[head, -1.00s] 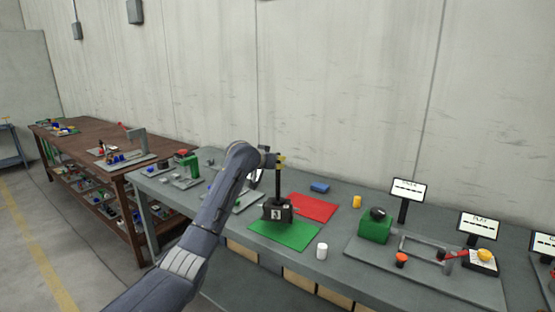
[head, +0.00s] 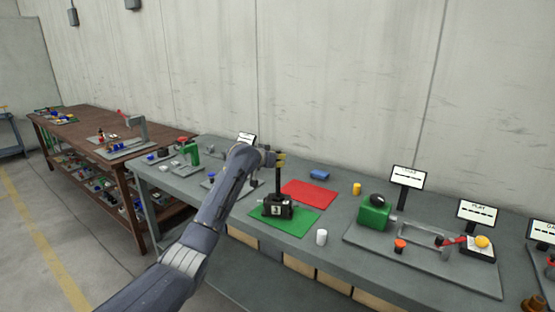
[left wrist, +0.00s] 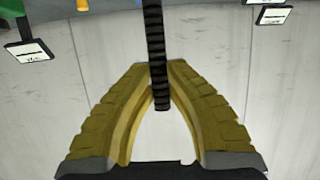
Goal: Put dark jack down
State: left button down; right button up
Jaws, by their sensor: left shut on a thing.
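The dark jack (head: 277,208) is upright with a small white label on its front, and its tall black screw stands up from it. Its base appears over the back half of the green mat (head: 296,229); it looks down on the mat, but I cannot be sure that it touches. My left gripper (head: 279,158), with yellow fingers, is shut on the top of the screw. In the left wrist view, the ridged black screw (left wrist: 154,40) runs between the yellow fingers (left wrist: 157,70). My right gripper is not in view.
A red mat (head: 309,194) lies empty behind the green one. A white cylinder (head: 321,237), a yellow cylinder (head: 357,189) and a blue block (head: 319,174) stand nearby. A green box (head: 374,217) and fixtures on a grey plate are at the right.

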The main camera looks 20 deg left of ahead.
pick_arm(q)
jog(key=c, duration=1.8)
grip_release()
jog(key=shift+c, duration=0.2)
jog(key=o, duration=0.4)
jog(key=shift+s, duration=0.1)
jog(key=shift+r, duration=0.1)
